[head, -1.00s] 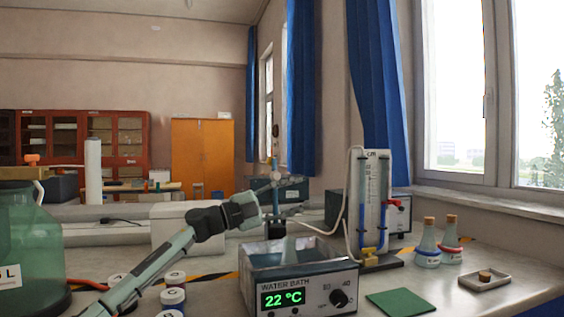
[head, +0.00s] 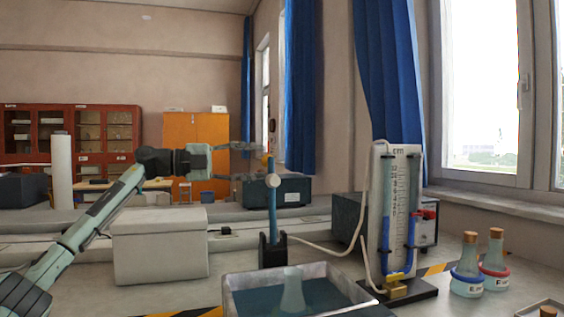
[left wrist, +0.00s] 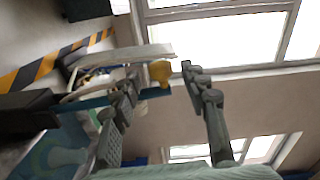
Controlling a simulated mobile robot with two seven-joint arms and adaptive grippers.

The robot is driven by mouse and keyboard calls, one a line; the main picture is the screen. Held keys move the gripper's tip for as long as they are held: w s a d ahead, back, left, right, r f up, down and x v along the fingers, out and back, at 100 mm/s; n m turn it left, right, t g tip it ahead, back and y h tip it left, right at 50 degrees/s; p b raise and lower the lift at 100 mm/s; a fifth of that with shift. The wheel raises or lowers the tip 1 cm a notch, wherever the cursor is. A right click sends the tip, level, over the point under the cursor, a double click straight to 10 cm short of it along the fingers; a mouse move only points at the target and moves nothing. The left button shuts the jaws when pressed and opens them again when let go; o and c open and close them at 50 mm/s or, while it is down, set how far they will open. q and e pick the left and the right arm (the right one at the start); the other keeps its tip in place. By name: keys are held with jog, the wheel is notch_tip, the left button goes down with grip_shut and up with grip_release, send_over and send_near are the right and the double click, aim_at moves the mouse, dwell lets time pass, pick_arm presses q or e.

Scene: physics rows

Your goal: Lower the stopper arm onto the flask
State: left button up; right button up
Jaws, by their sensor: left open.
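The stopper arm (head: 271,212) is a blue bar standing upright on a black bracket (head: 272,252) behind the water bath. It has a yellow end (head: 266,159) and a pale round piece just below. The flask (head: 292,290) stands in the water bath (head: 235,303), in front of the bracket, with nothing on its mouth. My left gripper (head: 250,161) is open at the top of the stopper arm. In the left wrist view, the yellow end (left wrist: 160,72) lies between the open fingers; I cannot tell whether they touch it. My right gripper is not in view.
Two corked flasks (head: 467,270) stand farther right. A white box (head: 160,247) lies under my left arm.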

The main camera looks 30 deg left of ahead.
pick_arm(q)
jog(key=p+x, duration=0.1)
jog(key=x, duration=0.6)
jog(key=shift+w+d, duration=0.2)
jog(key=shift+d, duration=0.1)
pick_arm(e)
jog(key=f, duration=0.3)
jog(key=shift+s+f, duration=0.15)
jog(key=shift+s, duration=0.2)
pick_arm(q)
jog(key=shift+c, duration=0.3)
grip_shut()
